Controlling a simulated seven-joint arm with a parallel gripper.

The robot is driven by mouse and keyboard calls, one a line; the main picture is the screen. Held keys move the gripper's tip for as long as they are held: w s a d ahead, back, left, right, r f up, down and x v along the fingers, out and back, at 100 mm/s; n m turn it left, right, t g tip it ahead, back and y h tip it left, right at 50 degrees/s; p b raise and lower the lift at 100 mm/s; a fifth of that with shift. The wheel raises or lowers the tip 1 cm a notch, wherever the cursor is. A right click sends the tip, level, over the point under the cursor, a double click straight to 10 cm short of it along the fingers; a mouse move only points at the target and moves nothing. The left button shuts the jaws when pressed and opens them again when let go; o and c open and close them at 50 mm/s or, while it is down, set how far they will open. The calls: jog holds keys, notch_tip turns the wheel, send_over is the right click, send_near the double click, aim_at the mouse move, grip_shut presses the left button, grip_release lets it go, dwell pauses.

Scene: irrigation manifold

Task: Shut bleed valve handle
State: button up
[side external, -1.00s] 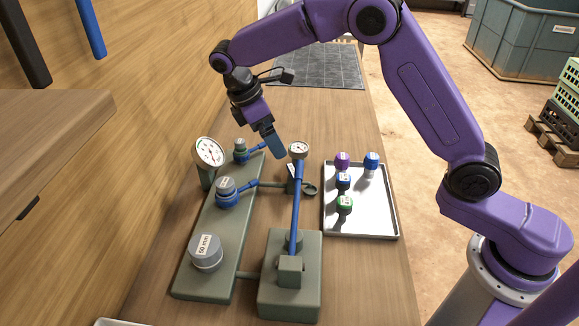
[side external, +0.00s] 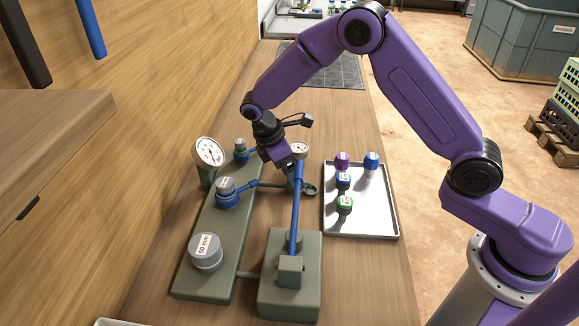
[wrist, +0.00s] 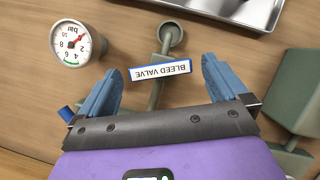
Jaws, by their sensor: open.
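The white BLEED VALVE label (wrist: 159,69) shows upside down in the wrist view, on a grey-green fitting. A thin stem runs from this fitting to a round end piece (wrist: 171,36); the round end also shows in the side view (side external: 309,189). I cannot clearly make out a separate bleed valve handle. My gripper (wrist: 160,62) is open, with one blue finger on each side of the label and nothing held. In the side view my gripper (side external: 290,174) is low over the fitting, its fingertips partly hidden behind the blue lever.
A long blue lever (side external: 295,215) rises from the grey-green block (side external: 290,302) close to my gripper. A small gauge (wrist: 76,44) stands beside the fitting. The manifold plate (side external: 211,278) with capped ports lies left. A metal tray (side external: 381,229) with several caps lies right.

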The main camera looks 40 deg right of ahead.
jog(key=c, duration=1)
jog(key=m, duration=0.2)
jog(key=m+g+y, duration=0.1)
jog(key=m, duration=0.1)
jog(key=shift+w+d+m, duration=0.1)
jog(key=shift+w+m, duration=0.1)
jog(key=shift+m, duration=0.2)
jog(key=o, duration=1)
jog(key=v, duration=1.7)
jog(key=shift+w+g, duration=0.3)
jog(key=shift+w, duration=0.05)
jog(key=shift+r, duration=0.2)
jog(key=shift+s, duration=0.1)
